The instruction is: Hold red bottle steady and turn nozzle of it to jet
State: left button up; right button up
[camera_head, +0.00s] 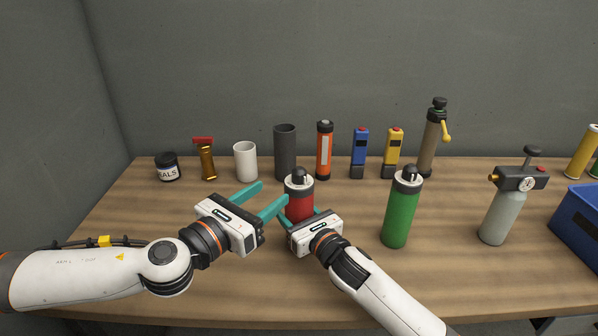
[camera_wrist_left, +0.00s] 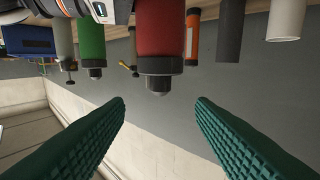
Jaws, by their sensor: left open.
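The red bottle (camera_head: 299,205) stands upright on the table with a dark grey collar and a black nozzle (camera_head: 299,176) on top. My right gripper (camera_head: 300,212) has its teal fingers on both sides of the bottle's body, low down, and looks closed on it. My left gripper (camera_head: 271,194) is open and empty, just left of the bottle, fingers pointing towards the nozzle side. In the left wrist view, upside down, the red bottle (camera_wrist_left: 160,28) and its nozzle (camera_wrist_left: 159,86) lie ahead, between and beyond the spread fingers (camera_wrist_left: 160,103). The nozzle's setting marks are too small to read.
A green bottle (camera_head: 400,212) and a grey sprayer (camera_head: 503,212) stand to the right, beside a blue bin (camera_head: 580,222). Behind stand a white cup (camera_head: 245,162), a dark cylinder (camera_head: 285,150) and an orange tube (camera_head: 324,150). The table's (camera_head: 130,220) left front is clear.

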aim_at(297, 177)
pick_arm(q)
jog(key=x, duration=1)
jog(key=shift+w+d, duration=0.15)
jog(key=shift+w, duration=0.05)
jog(key=c, duration=1)
jog(key=shift+d+n+t+y, duration=0.1)
jog(key=shift+n+t+y, duration=0.7)
jog(key=shift+n+y, duration=0.25)
jog(key=shift+n+t+y, duration=0.8)
jog(key=shift+n+y, duration=0.45)
jog(key=shift+y, duration=0.9)
pick_arm(e)
jog(key=shift+f, duration=0.1)
pick_arm(q)
jog(key=o, duration=1)
